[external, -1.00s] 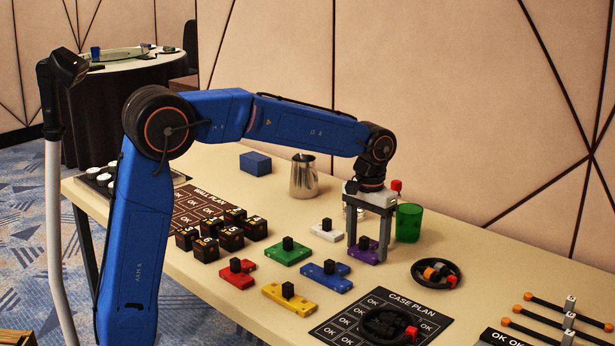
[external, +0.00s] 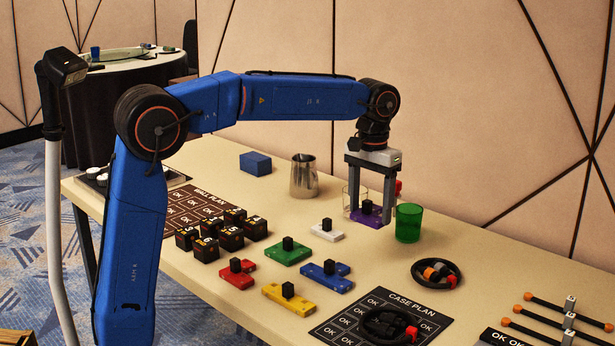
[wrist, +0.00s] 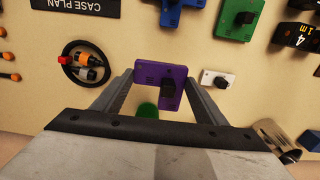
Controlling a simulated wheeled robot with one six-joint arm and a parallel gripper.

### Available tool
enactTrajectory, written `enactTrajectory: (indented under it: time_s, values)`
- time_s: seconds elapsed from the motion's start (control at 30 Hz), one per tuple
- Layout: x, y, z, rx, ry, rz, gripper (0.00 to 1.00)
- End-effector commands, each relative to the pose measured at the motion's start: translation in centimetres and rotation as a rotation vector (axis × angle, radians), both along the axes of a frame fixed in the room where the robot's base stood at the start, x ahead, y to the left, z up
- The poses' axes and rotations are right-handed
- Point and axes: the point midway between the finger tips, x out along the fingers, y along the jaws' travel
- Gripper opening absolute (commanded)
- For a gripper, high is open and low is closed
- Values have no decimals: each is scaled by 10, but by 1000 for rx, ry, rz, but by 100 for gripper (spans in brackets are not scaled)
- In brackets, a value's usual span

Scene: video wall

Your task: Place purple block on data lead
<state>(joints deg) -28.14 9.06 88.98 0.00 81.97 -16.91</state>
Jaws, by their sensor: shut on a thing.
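The purple block (external: 368,217), a flat piece with a black knob, is held between the fingers of my gripper (external: 369,210), above the table. It also shows in the wrist view (wrist: 150,75), between both fingers of my gripper (wrist: 160,82). A black coiled lead (external: 388,325) with a red plug lies on the case plan board (external: 345,331). Another black ring-shaped coil (external: 419,266) lies to the right of my gripper, with orange, white and black pieces inside; it shows in the wrist view (wrist: 66,51). I cannot tell which is the data lead.
A green cup (external: 408,223) stands close right of my gripper, and a clear glass (external: 347,200) is just behind it. A metal pitcher (external: 304,177) stands further back. White (external: 328,233), green (external: 288,253) and blue (external: 325,278) blocks lie in front. Orange-tipped rods (external: 548,336) lie at right.

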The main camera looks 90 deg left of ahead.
Motion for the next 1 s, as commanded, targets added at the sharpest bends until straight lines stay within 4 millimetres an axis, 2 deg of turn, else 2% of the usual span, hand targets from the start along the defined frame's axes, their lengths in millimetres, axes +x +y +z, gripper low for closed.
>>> enactTrajectory:
  time_s: [0.17,0.5,0.8,1.0]
  values:
    - [9,-40,6,1,-2,-8,36]
    - [19,-153,19,1,-1,-9,36]
    - [10,-247,30,1,-2,-8,36]
    - [0,-290,35,1,-1,-5,36]
